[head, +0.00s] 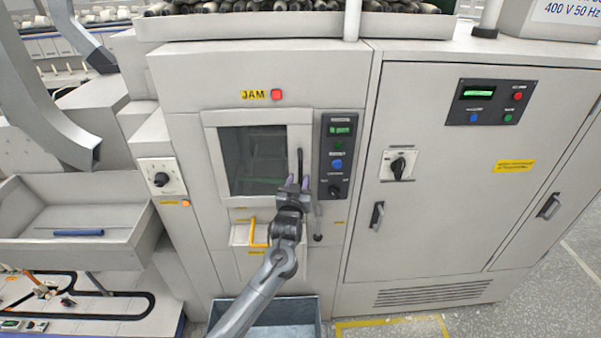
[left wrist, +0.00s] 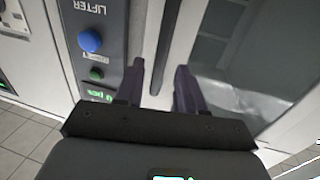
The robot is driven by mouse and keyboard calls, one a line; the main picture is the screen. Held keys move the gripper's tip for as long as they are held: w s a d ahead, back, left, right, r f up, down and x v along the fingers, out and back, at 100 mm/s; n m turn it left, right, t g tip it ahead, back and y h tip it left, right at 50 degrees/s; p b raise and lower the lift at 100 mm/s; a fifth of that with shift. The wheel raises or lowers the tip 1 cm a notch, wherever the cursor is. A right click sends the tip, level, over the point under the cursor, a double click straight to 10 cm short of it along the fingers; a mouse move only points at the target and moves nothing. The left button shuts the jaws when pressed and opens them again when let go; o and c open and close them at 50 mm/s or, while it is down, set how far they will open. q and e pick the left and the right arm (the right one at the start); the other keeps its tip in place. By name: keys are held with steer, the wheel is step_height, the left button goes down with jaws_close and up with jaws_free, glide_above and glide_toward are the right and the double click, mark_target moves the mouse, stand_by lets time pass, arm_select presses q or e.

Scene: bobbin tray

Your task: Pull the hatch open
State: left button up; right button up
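The hatch (head: 213,150) is a pale panel with a dark window on the machine's front, under a JAM label. It looks closed. Its dark upright bar handle (head: 300,162) is on its right side. My left gripper (head: 297,182) is at the handle's lower part with its fingers apart. In the left wrist view the handle (left wrist: 168,35) runs between the two open fingers (left wrist: 160,80), with a gap visible on each side. Whether the fingertips reach past the bar I cannot tell. My right gripper is in neither view.
A control panel (head: 337,150) with a blue button stands close right of the handle. A yellow handle (head: 254,234) is below the hatch. A lit red JAM lamp (head: 276,94) is above. A grey bin (head: 318,322) stands on the floor below.

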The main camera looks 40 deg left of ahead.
mark_target(300, 175)
arm_select(q)
steer(key=shift+x, duration=2.4)
steer(key=shift+s, duration=0.1)
steer(key=shift+c, duration=0.3)
jaws_close()
